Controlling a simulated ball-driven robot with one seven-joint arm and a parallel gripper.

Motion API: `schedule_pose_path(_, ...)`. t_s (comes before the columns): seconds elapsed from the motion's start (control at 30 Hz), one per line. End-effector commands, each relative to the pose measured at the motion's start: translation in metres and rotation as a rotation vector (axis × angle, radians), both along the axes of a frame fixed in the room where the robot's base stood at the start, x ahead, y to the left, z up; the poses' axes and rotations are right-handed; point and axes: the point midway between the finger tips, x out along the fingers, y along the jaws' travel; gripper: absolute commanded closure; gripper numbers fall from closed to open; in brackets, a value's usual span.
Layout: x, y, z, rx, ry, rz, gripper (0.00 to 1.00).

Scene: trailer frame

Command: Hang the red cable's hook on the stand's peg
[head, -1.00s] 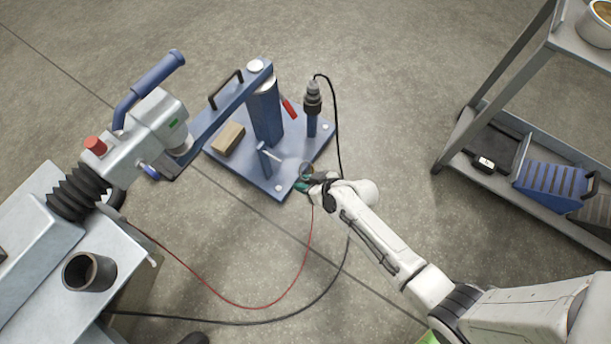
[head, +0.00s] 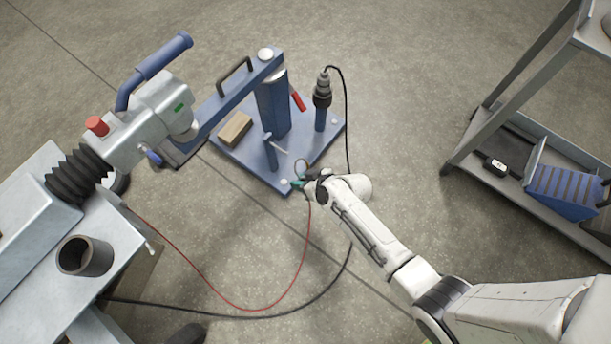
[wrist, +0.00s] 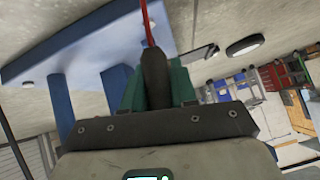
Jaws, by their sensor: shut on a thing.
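The blue stand (head: 240,160) lies on the floor as a flat plate with a thick column. A short blue post (head: 270,152) near its front carries a pale peg (head: 280,150) pointing right. My gripper (head: 298,182), with green fingertips, is over the plate's front right corner, right of and below the peg in the picture. In the wrist view the green fingers are shut on the black grip (wrist: 154,78) of the red cable (wrist: 147,22). A thin dark hook loop (head: 301,165) shows above the fingers, apparently apart from the peg. The red cable (head: 303,250) hangs in a loop.
A wooden block (head: 235,128) and a black plug on a blue post (head: 322,95) stand on the plate. A black cable (head: 348,130) runs close behind my gripper. The grey trailer coupling (head: 150,115) is at left, a shelf cart (head: 500,190) at right.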

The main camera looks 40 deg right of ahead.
Motion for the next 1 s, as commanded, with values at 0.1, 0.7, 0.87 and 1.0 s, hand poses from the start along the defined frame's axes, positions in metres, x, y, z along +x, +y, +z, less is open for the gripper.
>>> schedule_pose_path(0.1, 0.007, 0.003, -0.001, 0.0, -0.001, 0.001, 1.0)
schedule_pose_path(0.7, 0.038, 0.012, -0.004, 0.001, -0.001, 0.001, 1.0)
schedule_pose_path(0.87, 0.047, 0.015, -0.004, 0.0, -0.002, 0.0, 1.0)
schedule_pose_path(1.0, 0.053, 0.017, -0.005, 0.0, -0.001, 0.001, 1.0)
